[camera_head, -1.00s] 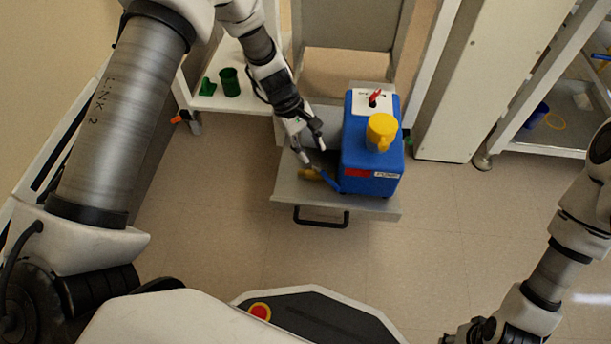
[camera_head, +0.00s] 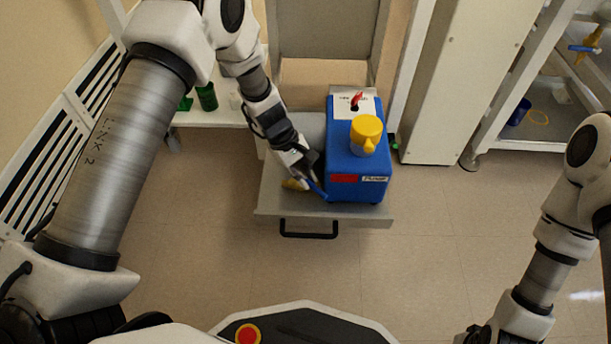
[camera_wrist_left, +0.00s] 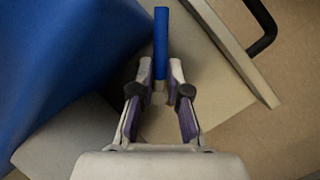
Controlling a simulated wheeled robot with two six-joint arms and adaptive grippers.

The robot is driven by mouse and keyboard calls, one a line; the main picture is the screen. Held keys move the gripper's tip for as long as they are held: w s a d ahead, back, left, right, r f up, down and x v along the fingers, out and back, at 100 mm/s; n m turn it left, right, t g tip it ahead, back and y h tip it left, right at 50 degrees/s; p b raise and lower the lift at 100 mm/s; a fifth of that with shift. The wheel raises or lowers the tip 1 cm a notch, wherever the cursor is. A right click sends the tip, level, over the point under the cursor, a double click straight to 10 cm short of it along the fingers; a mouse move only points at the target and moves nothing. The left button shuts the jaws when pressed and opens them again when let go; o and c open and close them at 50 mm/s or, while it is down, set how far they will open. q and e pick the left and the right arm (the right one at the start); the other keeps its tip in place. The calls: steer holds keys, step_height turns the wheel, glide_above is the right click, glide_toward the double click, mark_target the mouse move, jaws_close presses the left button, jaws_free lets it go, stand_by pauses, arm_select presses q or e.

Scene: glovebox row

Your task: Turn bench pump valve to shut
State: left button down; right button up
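The bench pump (camera_head: 358,165) is a blue box with a red switch and a yellow cap on top. It stands on a grey pull-out shelf (camera_head: 340,217). A small yellow valve body (camera_head: 292,184) with a blue lever (camera_head: 318,192) is low at its left side. My left gripper (camera_head: 308,176) is at this lever, beside the pump. In the left wrist view the blue lever (camera_wrist_left: 161,40) lies between the fingertips of my left gripper (camera_wrist_left: 160,72), with narrow gaps on both sides. The valve body is hidden there. My right gripper is outside the frames.
The shelf has a black front handle (camera_head: 309,233). A green cup (camera_head: 207,97) stands on a white bench at the left. A white cabinet (camera_head: 445,90) is to the right of the pump. Open floor (camera_head: 420,250) lies in front. The pump body is close beside my left gripper.

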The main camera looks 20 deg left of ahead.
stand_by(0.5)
arm_select(q)
steer(key=shift+s+a+r+m+p, duration=0.15)
steer(key=shift+m+p, duration=0.35)
steer(key=shift+p, duration=0.55)
steer(key=m+g+p, duration=0.1)
steer(key=m+p, duration=0.2)
steer(key=shift+s+a+g, duration=0.15)
steer(key=shift+s+g, duration=0.05)
steer(key=shift+g, duration=0.2)
steer(key=shift+s+a+m+g+y+p, duration=0.15)
steer(key=shift+m+g+y+p, duration=0.1)
steer(key=shift+m+p, duration=0.3)
steer(key=shift+w+a+m+g+y+p, duration=0.15)
steer(key=shift+m+y+p, duration=0.2)
steer(key=shift+m, duration=0.3)
steer(key=shift+s+a+m+g+y+p, duration=0.1)
steer(key=shift+m+g+y+p, duration=0.15)
steer(key=shift+m, duration=0.35)
steer(key=shift+s+a+m+g+y+p, duration=0.15)
steer(key=shift+m+p, duration=0.15)
steer(key=shift+m, duration=0.3)
steer(key=shift+w, duration=0.1)
steer(key=c, duration=1.2)
jaws_free()
steer(key=shift+f, duration=0.2)
steer(key=shift+o, duration=0.2)
